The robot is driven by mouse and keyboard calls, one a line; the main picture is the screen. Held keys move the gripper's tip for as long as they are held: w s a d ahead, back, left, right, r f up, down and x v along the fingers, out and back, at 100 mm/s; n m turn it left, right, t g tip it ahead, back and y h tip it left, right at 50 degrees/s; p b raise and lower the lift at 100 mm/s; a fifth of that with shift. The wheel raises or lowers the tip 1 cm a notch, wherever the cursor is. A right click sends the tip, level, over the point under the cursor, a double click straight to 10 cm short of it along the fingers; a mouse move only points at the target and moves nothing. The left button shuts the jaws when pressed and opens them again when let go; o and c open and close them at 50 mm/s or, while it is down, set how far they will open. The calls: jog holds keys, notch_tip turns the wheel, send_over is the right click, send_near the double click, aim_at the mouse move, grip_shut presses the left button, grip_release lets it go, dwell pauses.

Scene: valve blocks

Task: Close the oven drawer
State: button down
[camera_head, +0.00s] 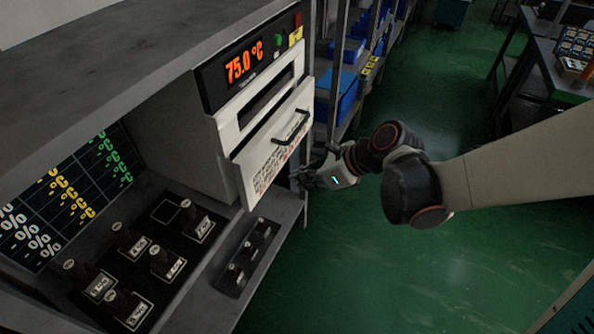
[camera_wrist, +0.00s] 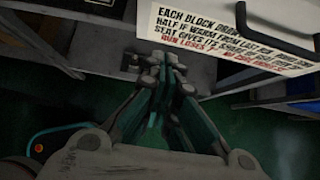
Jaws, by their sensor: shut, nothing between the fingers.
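The oven (camera_head: 175,125) is a pale box under the bench top, with an orange 75.0 °C display (camera_head: 245,63). Its white drawer front (camera_head: 250,165) stands out from the oven face, with a dark opening (camera_head: 266,97) above it. The drawer front carries a dark handle (camera_head: 292,127) and printed text. My gripper (camera_head: 303,177) is just right of the drawer front's lower edge. In the wrist view the shut, empty fingers (camera_wrist: 163,65) point toward the drawer's underside, beside the printed front (camera_wrist: 235,35). I cannot tell whether they touch it.
A shelf with blue bins (camera_head: 340,92) stands behind my gripper. Green floor (camera_head: 370,270) is clear at front right.

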aim_at(255, 173)
jog(key=shift+w+a+r+b+x, duration=0.25)
jog(key=shift+b+x, duration=0.35)
jog(key=shift+x, duration=1.25)
jog(key=shift+a+r+b+x, duration=0.4)
jog(key=shift+b+x, duration=0.25)
jog(key=shift+x, duration=1.15)
jog(key=shift+w+a+r+b+x, duration=0.25)
jog(key=shift+b+x, duration=0.35)
jog(key=shift+x, duration=1.25)
jog(key=shift+s+r, duration=0.1)
jog(key=a, duration=0.1)
jog(key=w+a, duration=0.1)
jog(key=a, duration=0.2)
jog(key=shift+w+a, duration=0.15)
jog(key=shift+w, duration=0.25)
